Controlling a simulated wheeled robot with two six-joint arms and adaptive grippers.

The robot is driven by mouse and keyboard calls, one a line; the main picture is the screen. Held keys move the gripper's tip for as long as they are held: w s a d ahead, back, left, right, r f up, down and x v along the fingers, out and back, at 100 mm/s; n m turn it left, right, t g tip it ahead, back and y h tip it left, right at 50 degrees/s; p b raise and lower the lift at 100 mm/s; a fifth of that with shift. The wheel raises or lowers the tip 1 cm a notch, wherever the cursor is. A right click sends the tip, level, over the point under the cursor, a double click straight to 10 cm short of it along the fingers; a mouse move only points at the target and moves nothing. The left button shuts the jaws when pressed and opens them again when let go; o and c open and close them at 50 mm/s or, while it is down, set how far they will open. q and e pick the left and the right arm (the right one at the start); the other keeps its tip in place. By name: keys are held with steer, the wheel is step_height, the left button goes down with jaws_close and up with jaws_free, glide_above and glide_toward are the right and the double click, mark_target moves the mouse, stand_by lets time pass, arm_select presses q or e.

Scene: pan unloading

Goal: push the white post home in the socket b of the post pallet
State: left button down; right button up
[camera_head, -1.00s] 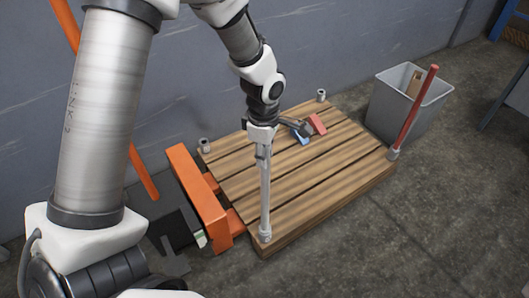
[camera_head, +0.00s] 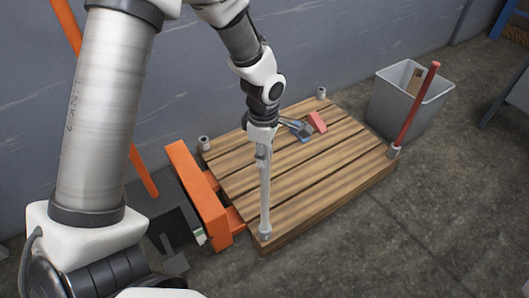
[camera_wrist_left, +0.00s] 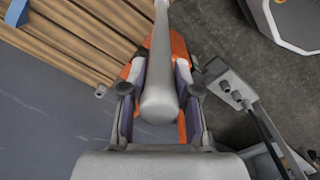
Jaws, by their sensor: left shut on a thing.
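The white post (camera_head: 265,195) stands nearly upright at the near corner of the pallet (camera_head: 330,160). Its foot meets a grey socket (camera_head: 265,236) there; how deep it sits cannot be told. My left gripper (camera_head: 262,140) is shut on the post near its upper end. In the left wrist view the post (camera_wrist_left: 158,70) lies between both fingers, its rounded end towards the camera. No letters show on the sockets, so I cannot tell which one is b. My right gripper is not in view.
A red post (camera_head: 416,108) stands in the right corner socket (camera_head: 394,152). Two other corner sockets (camera_head: 204,143) (camera_head: 321,93) look empty. Blue (camera_head: 300,129) and red (camera_head: 317,122) pieces lie on the boards. A grey bin (camera_head: 385,95) stands behind right; an orange pallet truck (camera_head: 195,195) adjoins the left.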

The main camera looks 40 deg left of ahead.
arm_select(q)
steer(key=c, duration=0.8)
jaws_free()
step_height(320, 180, up, 12)
steer(key=shift+s+r, duration=0.1)
